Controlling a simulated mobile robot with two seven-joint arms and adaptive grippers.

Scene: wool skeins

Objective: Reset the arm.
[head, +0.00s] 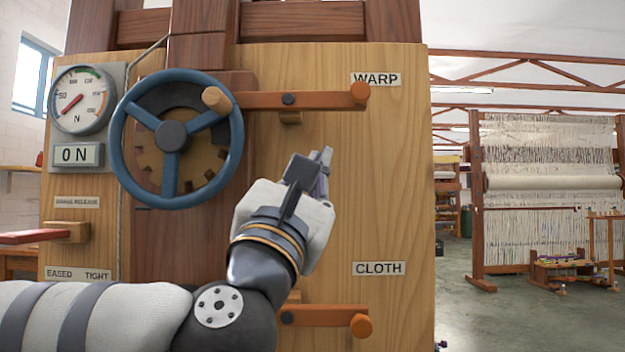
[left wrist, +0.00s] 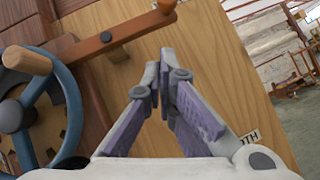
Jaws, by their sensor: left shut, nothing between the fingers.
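My left arm comes in from the lower left in the head view. My left gripper (head: 322,160) is raised in front of the wooden panel (head: 390,190), between the WARP lever (head: 320,97) above and the CLOTH lever (head: 335,315) below. Its fingers are shut with nothing between them; they also show in the left wrist view (left wrist: 162,75). It appears apart from both levers and from the blue handwheel (head: 236,150) with its wooden knob to the left. The arm hides the left part of the CLOTH lever. My right gripper is not in view.
A round gauge (head: 82,100) sits at the upper left above an ON plate (head: 77,155). A red-handled lever (head: 35,236) sticks out below it, by the EASED and TIGHT labels. A loom (head: 545,185) stands far right on open grey floor.

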